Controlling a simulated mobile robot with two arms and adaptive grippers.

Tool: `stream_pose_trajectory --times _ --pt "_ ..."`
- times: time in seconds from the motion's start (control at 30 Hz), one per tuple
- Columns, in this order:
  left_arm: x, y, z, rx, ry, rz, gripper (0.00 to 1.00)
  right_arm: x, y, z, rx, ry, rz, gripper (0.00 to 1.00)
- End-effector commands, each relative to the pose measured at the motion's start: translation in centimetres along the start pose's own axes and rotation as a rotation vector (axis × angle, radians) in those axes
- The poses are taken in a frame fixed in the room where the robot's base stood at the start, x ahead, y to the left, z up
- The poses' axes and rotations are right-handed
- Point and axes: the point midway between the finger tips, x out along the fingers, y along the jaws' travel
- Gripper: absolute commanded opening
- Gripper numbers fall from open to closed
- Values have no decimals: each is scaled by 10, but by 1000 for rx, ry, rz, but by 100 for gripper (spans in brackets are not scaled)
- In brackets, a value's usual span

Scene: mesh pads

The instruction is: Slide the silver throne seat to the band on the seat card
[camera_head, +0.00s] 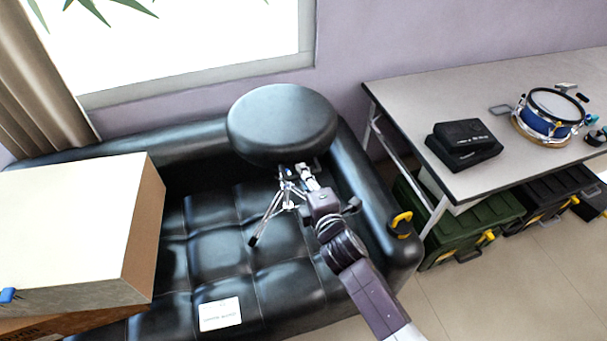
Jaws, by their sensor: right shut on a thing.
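The drum throne stands on the black tufted sofa, with a round black seat (282,124) on top and silver tripod legs (270,218) below. The seat hides most of its post. My right gripper (297,173) is shut on the throne just under the seat, at the post; its fingertips are small and partly hidden, so the exact grip point is unclear. A white card (220,314) lies on the sofa's front part, its print too small to read. My left gripper is not in view.
A large pale box (70,230) stands on the sofa at left. The sofa's right armrest (372,190) is close to my right arm. A table (430,85) at right holds a black case (463,143) and a blue drum (548,116).

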Motion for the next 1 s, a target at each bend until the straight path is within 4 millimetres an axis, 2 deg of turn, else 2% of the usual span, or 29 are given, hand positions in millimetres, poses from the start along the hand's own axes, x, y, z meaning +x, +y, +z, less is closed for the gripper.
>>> stream_pose_trajectory --times 0.17,0.47,0.77,0.8,0.93,1.0 --pt "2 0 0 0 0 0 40 0 -3 0 0 0 -1 0" --pt "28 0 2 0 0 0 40 7 -40 0 0 0 -6 0" --pt "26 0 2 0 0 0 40 7 -39 0 0 -1 -7 0" --pt "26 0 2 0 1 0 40 7 -39 0 0 -1 -6 13" --pt "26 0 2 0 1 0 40 7 -38 0 0 -1 -4 28" --pt "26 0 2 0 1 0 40 7 -37 0 0 0 -3 28"
